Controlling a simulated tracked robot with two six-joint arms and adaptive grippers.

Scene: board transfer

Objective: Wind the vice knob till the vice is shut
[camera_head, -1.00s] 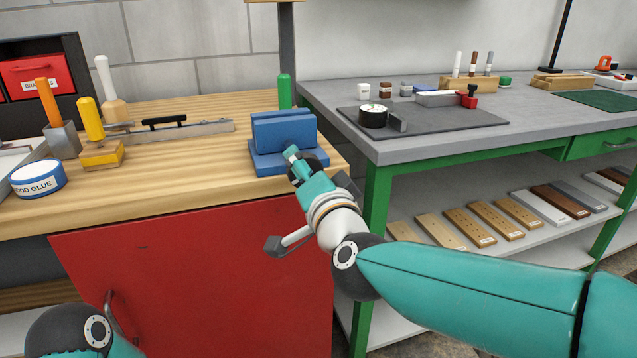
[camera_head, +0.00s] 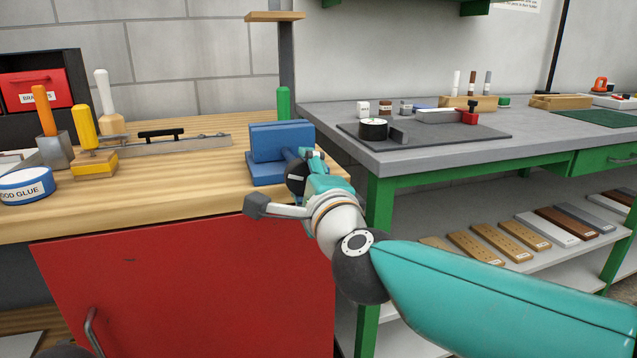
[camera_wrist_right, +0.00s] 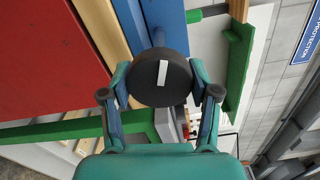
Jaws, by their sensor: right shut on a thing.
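The blue vice (camera_head: 281,139) stands at the right front corner of the wooden bench, with its jaw plates upright. How wide the gap between the jaws is, I cannot tell. Its round black knob (camera_head: 296,178) faces me and is partly hidden by my gripper. In the right wrist view the knob (camera_wrist_right: 160,82) shows a white stripe, with its shaft running to the blue vice (camera_wrist_right: 166,22) behind. My right gripper (camera_head: 307,172) is shut on the knob; in the wrist view a finger of the gripper (camera_wrist_right: 160,75) sits on each side of it.
A green-handled tool (camera_head: 283,102) stands close behind the vice. Glue (camera_head: 25,186) and chisel-like tools sit to the left on the bench. A grey table (camera_head: 420,150) with a dark mat is to the right. The bench front left of the vice is clear.

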